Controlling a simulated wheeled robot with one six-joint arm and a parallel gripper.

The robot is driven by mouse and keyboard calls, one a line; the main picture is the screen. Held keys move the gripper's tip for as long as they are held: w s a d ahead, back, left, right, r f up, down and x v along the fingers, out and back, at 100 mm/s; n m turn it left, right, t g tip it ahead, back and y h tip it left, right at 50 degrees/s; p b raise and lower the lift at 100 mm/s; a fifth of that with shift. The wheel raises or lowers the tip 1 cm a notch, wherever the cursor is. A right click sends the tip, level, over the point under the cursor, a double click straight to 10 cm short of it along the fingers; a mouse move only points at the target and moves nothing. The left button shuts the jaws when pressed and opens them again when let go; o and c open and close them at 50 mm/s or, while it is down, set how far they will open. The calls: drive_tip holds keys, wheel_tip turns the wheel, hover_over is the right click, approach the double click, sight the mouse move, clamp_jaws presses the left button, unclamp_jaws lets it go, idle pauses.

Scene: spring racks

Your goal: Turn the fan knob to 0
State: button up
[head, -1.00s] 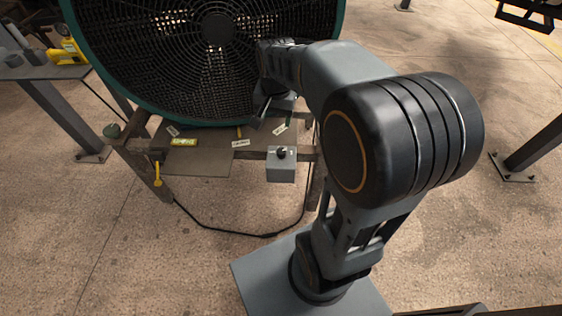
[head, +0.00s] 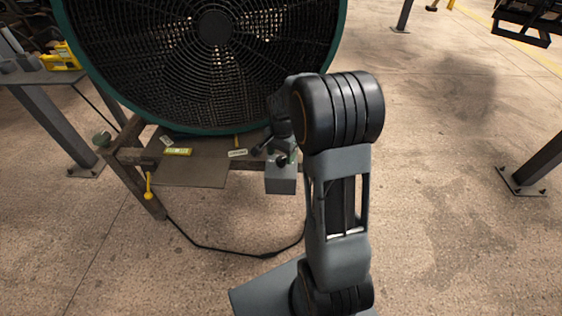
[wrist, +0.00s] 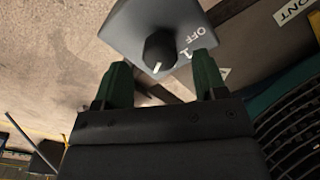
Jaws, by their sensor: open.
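The fan knob (wrist: 159,48) is a small black dial on a light grey control box (wrist: 150,15). The labels "OFF" and "1" show beside it; I see no 0. A white mark on the knob's edge points down in the wrist view, toward my gripper. My gripper (wrist: 161,74) is open, with one green finger on each side of the knob in the picture, apart from it and empty. In the head view the box (head: 280,184) hangs on the stand's front rail, and my gripper (head: 274,154) is right over it, mostly hiding the knob.
The large fan (head: 215,30) with its green rim stands just behind the box. A black cable (head: 230,251) lies on the floor. A side table (head: 45,76) stands at left. The floor at right is mostly clear.

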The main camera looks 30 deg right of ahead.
drive_tip(key=shift+f, duration=1.45)
drive_tip(key=c, duration=0.9)
